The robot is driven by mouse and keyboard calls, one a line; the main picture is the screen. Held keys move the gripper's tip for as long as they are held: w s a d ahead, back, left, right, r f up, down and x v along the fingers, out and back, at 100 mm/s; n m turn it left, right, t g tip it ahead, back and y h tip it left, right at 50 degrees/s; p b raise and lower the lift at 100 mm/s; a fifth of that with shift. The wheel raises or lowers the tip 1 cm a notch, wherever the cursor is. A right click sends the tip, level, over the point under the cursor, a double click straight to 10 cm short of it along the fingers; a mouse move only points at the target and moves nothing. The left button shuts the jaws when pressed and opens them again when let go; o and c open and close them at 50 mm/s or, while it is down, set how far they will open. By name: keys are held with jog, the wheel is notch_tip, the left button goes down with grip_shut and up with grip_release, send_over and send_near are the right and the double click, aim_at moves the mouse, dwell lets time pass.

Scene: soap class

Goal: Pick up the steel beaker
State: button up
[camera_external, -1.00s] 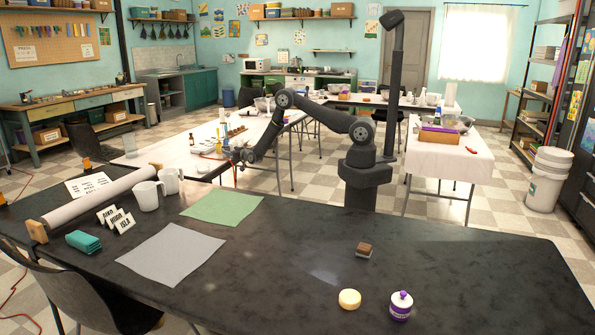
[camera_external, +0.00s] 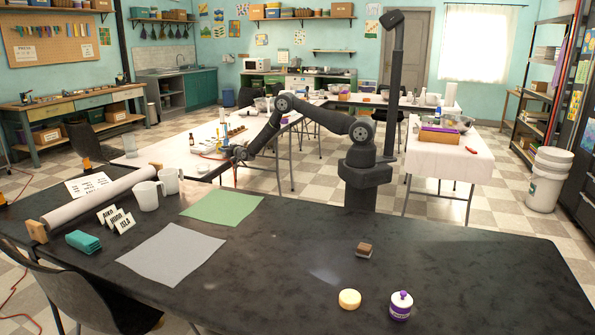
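I cannot make out a steel beaker for certain in this view. A pale, see-through cup-like vessel (camera_external: 130,147) stands upright at the left end of the white-covered table (camera_external: 181,153); its material is too small to tell.
Two white mugs (camera_external: 146,196) stand on the dark front table (camera_external: 290,235), near a long paper roll (camera_external: 98,200). A green sheet (camera_external: 222,207) lies there too. Bowls stand on the right table (camera_external: 450,165).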

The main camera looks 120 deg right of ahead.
jog(key=shift+c, duration=0.8)
